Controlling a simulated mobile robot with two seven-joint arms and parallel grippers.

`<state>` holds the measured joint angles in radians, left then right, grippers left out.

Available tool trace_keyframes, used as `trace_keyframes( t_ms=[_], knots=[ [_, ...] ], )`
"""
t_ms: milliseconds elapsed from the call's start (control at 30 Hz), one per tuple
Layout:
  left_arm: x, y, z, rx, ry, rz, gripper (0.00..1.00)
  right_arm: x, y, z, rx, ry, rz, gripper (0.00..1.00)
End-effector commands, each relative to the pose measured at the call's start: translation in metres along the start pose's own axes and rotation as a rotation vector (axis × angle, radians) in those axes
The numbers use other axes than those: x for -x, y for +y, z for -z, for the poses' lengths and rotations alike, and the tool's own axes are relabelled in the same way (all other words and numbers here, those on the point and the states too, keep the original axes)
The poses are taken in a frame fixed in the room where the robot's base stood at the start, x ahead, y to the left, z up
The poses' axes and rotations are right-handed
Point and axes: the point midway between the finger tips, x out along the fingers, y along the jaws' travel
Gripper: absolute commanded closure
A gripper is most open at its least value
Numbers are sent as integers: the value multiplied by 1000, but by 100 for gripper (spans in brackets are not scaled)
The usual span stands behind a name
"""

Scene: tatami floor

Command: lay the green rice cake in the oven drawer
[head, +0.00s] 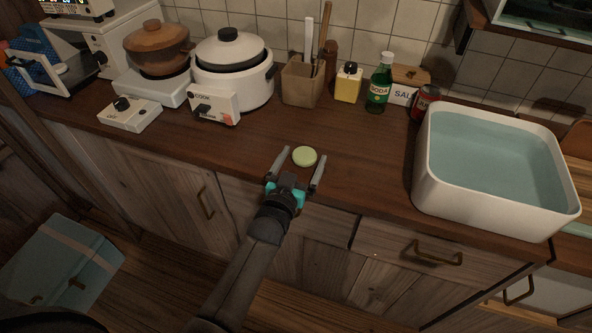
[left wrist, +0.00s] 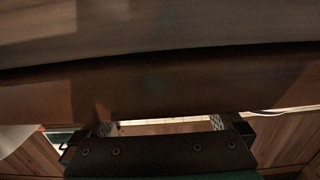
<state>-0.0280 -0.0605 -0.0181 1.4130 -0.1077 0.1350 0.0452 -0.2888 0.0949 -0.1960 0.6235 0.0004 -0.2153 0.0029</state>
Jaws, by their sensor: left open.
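The green rice cake (head: 305,155) is a small pale-green disc on the wooden counter, near its front edge. My left gripper (head: 302,156) reaches in over the counter edge, open, with one finger on each side of the cake; the fingers look apart from it. In the left wrist view the open fingers (left wrist: 160,125) show at the bottom, and the cake is not visible. My right gripper is not in view.
A white pot cooker (head: 232,70), a brown pot (head: 158,48), a utensil holder (head: 302,84), a yellow bottle (head: 348,84), a green soda bottle (head: 380,85) and a red can (head: 424,103) line the back. A water-filled white basin (head: 435,190) stands right.

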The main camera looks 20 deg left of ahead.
Motion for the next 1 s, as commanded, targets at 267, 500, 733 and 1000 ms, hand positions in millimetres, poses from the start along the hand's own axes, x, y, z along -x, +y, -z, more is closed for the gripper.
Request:
trace_keyframes(
  t_ms=[267,500,733,1000],
  knots=[
    [30,0,0,0,-5,0,0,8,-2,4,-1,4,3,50],
    [76,2,0,-1,-4,0,0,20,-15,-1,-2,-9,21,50],
    [118,3,-1,-1,-4,0,0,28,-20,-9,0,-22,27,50],
    [148,3,-1,0,-2,0,0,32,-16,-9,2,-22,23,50]
  ],
)
